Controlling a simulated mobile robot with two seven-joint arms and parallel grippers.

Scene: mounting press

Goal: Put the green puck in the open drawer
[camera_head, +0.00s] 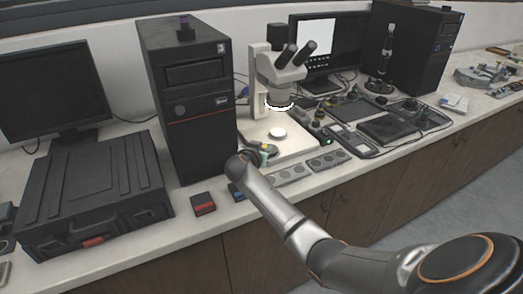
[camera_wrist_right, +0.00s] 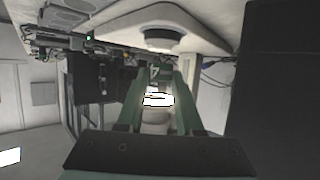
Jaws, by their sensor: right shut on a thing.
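My right gripper (camera_head: 263,151) is in front of the microscope base in the head view, its arm coming in from the lower right. The puck's full shape is hidden by the fingers. In the head view the wrist and fingers are too small to show the hold clearly. I cannot make out an open drawer in either view. My left gripper is not in view.
A white microscope (camera_head: 281,72) stands just behind the gripper. A black tower (camera_head: 190,100) stands close on its left. A black case (camera_head: 92,195) lies further left. A red-topped block (camera_head: 203,204) lies near the bench edge. Devices crowd the bench to the right.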

